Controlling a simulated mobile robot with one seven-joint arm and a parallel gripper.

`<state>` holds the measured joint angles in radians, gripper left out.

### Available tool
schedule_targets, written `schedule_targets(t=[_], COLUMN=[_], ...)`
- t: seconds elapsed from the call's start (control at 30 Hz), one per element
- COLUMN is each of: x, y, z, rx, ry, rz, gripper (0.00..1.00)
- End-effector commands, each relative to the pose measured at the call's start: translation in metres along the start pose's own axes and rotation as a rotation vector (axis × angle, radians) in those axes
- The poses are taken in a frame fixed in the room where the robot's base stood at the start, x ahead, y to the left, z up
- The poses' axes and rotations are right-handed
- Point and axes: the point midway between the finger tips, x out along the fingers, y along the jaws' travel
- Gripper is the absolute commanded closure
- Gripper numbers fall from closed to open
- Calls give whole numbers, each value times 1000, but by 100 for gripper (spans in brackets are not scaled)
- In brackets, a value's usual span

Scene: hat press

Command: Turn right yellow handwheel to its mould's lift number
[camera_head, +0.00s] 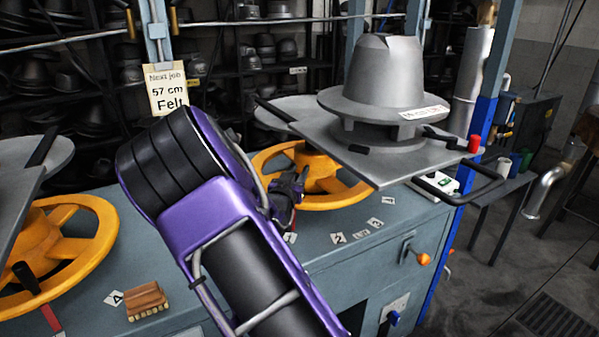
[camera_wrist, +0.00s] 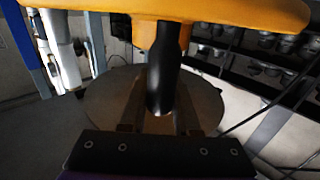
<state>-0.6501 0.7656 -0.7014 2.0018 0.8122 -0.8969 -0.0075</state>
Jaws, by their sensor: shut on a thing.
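The right yellow handwheel (camera_head: 335,187) lies flat on the blue-grey bench, under the right press plate. A grey metal hat mould (camera_head: 385,75) stands on that plate with a small white label (camera_head: 424,113), whose print I cannot read surely. My gripper (camera_head: 286,190) is at the wheel's left side, partly hidden by my purple and black arm. In the wrist view my gripper (camera_wrist: 158,122) is shut on a black handle (camera_wrist: 165,70) below the yellow rim (camera_wrist: 240,12). Number cards lie in front of the wheel, among them a 2 (camera_head: 338,238); one near my arm is partly hidden.
A left yellow handwheel (camera_head: 75,215) stands under another plate. A wooden brush (camera_head: 147,301) and a card 4 (camera_head: 114,297) lie in front. A hanging sign (camera_head: 166,88) reads "Next job 57 cm Felt". A plate handle (camera_head: 470,190) juts out right. Shelves hold dark moulds behind.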

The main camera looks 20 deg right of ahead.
Motion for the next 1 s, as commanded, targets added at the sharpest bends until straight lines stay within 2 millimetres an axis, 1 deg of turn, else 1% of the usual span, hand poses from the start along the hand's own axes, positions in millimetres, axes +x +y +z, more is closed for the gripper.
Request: schedule_targets(t=[0.1, 0.13, 0.2, 0.3, 0.57, 0.67, 0.77, 0.83, 1.0], x=[0, 0, 0, 0, 0, -4, -17, -30, -72], y=[-1, -1, -1, -1, 0, 0, -1, -1, -2], z=[-1, -1, -1, -1, 0, -1, -1, -1, -1], rx=[0, 0, 0, 0, 0, 1, 1, 1, 2], ry=[2, 2, 2, 2, 1, 1, 0, -1, -1], rz=[-2, -2, -2, -2, -1, -2, -3, -3, -5], gripper=[100, 68, 56, 40, 40, 40, 40, 40, 40])
